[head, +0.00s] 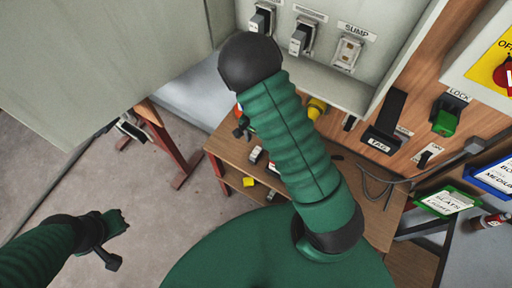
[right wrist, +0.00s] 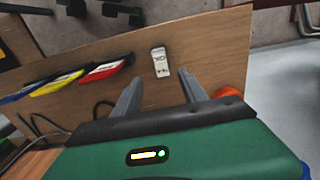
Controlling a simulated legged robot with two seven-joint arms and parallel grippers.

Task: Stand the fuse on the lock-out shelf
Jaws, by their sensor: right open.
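My right arm (head: 290,150) crosses the head view and hides much of what lies behind it. My right gripper (head: 242,125) shows only as a small dark piece beside that arm. In the right wrist view its two fingers (right wrist: 158,92) are spread, with nothing held between them. A small white block (right wrist: 160,62) with dark lettering is beyond the fingertips, apart from them; I cannot tell whether it is the fuse. A white and dark piece (head: 257,155) sits on the wooden bench (head: 225,145). I cannot tell which surface is the lock-out shelf. My left gripper (head: 105,237) is low at left.
The grey panel has an empty-looking SUMP holder (head: 348,53) and a neighbouring grey holder (head: 300,40). A LOCK holder (head: 445,118) and a black TAG holder (head: 383,128) are on the wooden board. A yellow object (head: 316,108) stands near the arm.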

